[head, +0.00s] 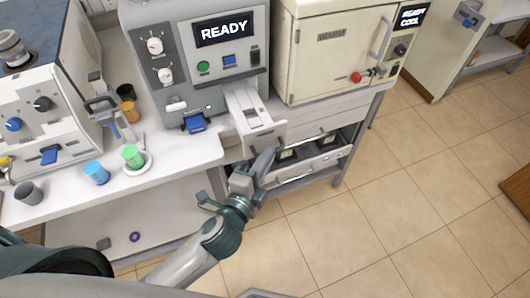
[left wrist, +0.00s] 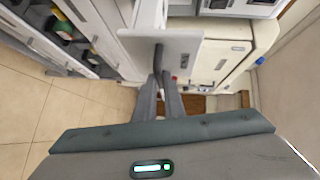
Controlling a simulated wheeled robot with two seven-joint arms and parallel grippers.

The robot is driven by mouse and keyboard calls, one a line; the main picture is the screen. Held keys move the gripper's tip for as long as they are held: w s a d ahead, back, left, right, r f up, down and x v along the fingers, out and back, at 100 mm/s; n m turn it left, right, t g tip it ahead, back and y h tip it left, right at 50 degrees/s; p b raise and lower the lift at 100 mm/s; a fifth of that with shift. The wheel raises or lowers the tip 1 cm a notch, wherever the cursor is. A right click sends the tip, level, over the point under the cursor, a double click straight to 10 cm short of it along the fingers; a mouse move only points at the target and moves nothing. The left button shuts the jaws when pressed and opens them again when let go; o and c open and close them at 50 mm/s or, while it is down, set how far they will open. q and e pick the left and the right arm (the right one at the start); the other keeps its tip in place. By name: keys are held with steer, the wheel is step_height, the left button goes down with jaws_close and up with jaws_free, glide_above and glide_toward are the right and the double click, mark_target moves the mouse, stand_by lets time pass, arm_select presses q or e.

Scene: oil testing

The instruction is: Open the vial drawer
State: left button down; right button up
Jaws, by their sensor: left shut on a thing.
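A pale drawer (head: 247,108) sticks out from the front of the grey machine with the READY display, its flat front panel facing my left gripper. My left gripper (head: 265,160) is at that panel. In the left wrist view, the gripper's fingers (left wrist: 160,80) are closed on a dark handle (left wrist: 158,55) on the white front panel (left wrist: 180,45). The drawer stands out from the machine, with a slotted top visible. The fingers partly hide the handle. My right gripper is not in view.
Below to the right, an under-bench drawer (head: 310,160) stands open with dark items in it. A cream oven (head: 335,50) sits right of the machine. Blue (head: 96,173) and green (head: 132,157) cups stand on the bench at left.

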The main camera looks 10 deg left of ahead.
arm_select(q)
steer(key=c, duration=1.8)
jaws_free()
steer(key=shift+c, duration=0.2)
steer(key=shift+s, duration=0.1)
steer(key=b+v, duration=0.1)
steer(key=v, duration=1.6)
steer(key=shift+s+f, duration=0.1)
